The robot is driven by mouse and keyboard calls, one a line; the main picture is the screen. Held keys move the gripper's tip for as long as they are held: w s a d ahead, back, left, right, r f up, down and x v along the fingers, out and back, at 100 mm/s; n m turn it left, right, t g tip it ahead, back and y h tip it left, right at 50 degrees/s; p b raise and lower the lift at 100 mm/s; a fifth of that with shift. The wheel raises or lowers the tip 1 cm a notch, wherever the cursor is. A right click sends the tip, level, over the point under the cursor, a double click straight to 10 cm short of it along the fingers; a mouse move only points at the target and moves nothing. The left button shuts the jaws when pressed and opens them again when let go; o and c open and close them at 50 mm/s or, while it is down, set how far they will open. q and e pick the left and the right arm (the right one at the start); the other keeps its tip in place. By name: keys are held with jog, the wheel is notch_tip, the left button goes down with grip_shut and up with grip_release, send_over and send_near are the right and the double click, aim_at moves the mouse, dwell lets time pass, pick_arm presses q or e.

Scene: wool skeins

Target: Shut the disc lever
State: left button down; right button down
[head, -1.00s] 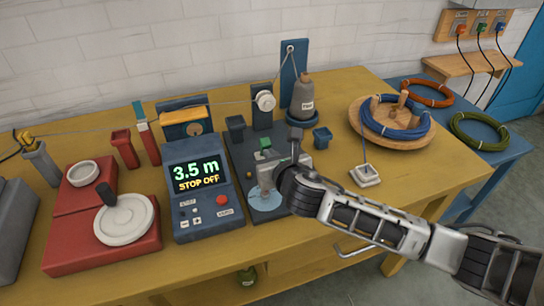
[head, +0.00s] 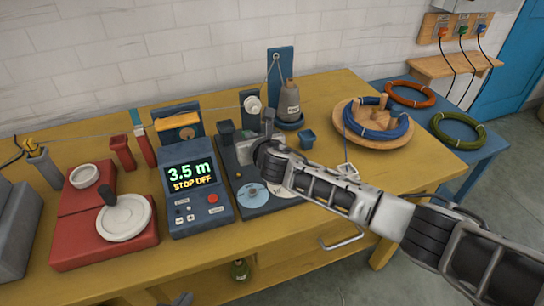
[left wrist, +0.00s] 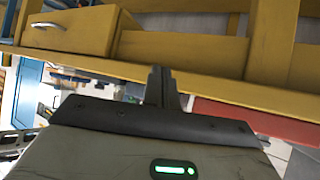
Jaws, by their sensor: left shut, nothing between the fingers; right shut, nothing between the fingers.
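The disc device is a dark base plate (head: 249,172) on the yellow bench. On it lie a pale blue disc (head: 251,194) and, to its right, a whitish disc-like part (head: 284,191). A grey block (head: 244,153) stands behind them. I cannot tell which part is the lever; my right arm hides some of the device. My right gripper (head: 268,121) is over the back right of this plate, shut and empty; contact is unclear. My left gripper (left wrist: 161,84) shows only in the left wrist view, shut and empty, before the bench's front.
The display box (head: 197,190) reads "3.5 m STOP OFF". Left of it is a red unit (head: 105,240) with a white crank wheel. A grey weight bottle (head: 288,102) and a wooden dish (head: 347,135) with blue cord stand to the right. Bare bench lies along the front.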

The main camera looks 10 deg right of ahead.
pick_arm(q)
jog(key=shift+s+a+r+p, duration=0.1)
jog(key=shift+s+r+p, duration=0.35)
jog(key=shift+r+p, duration=0.45)
pick_arm(e)
jog(key=shift+d+r, duration=0.1)
jog(key=shift+r, duration=0.7)
pick_arm(q)
jog(key=shift+w, duration=0.15)
jog(key=s+p, duration=0.1)
jog(key=p, duration=0.1)
jog(key=shift+s+a+p, duration=0.1)
jog(key=shift+p, duration=0.3)
pick_arm(e)
jog(key=s+d+r, duration=0.1)
jog(key=s+r, duration=0.6)
jog(key=r, duration=0.4)
jog(key=shift+d, duration=0.4)
